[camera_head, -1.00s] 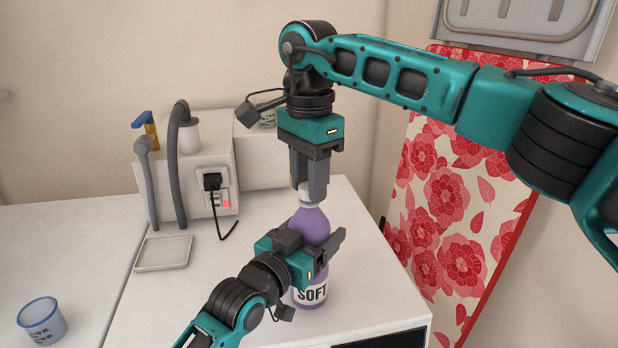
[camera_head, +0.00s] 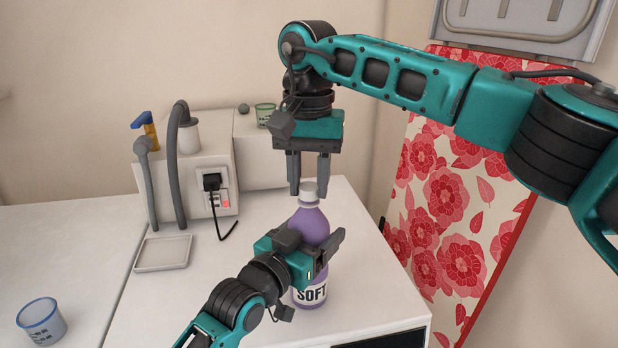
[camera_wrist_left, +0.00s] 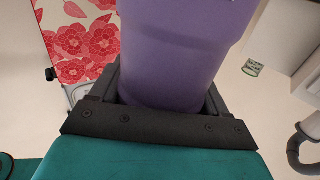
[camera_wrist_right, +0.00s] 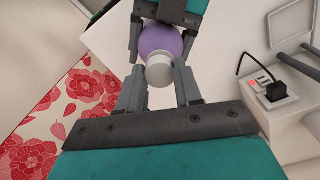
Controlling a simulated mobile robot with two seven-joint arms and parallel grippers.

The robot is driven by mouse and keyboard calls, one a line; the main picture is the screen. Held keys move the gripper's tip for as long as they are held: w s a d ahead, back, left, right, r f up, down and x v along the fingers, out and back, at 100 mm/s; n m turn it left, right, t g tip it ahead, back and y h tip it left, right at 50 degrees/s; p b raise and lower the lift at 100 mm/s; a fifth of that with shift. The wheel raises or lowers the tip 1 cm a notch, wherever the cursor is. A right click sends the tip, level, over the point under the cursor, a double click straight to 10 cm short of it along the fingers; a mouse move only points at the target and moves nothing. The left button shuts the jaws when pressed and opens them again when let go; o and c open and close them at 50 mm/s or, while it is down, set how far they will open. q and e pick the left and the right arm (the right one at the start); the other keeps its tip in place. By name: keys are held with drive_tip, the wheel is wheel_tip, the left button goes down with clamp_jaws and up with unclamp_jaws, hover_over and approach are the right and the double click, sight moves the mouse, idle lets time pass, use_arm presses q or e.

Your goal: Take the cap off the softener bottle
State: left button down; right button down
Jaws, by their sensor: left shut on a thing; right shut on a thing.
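The softener bottle (camera_head: 310,223) is purple with a "SOFT" label and stands upright on the white counter. Its white cap (camera_head: 309,190) sits on the neck; it also shows in the right wrist view (camera_wrist_right: 158,70). My left gripper (camera_head: 327,246) is shut around the bottle's body, which fills the left wrist view (camera_wrist_left: 180,50). My right gripper (camera_head: 309,188) points down from above, with its two fingers on opposite sides of the cap. In the right wrist view its fingertips (camera_wrist_right: 158,78) flank the cap closely; exact contact is hard to see.
A white box with a socket and black plug (camera_head: 212,182) stands behind left, with hoses and a blue-yellow handle. A shallow tray (camera_head: 163,252) and a blue cup (camera_head: 41,321) lie left. A floral red board (camera_head: 450,190) stands right.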

sight(309, 186)
drive_tip(key=shift+r, duration=0.2)
drive_tip(key=shift+r, duration=0.95)
drive_tip(key=shift+r, duration=2)
use_arm(q)
unclamp_jaws()
drive_tip(key=v, duration=1.2)
use_arm(e)
drive_tip(key=shift+r, duration=0.15)
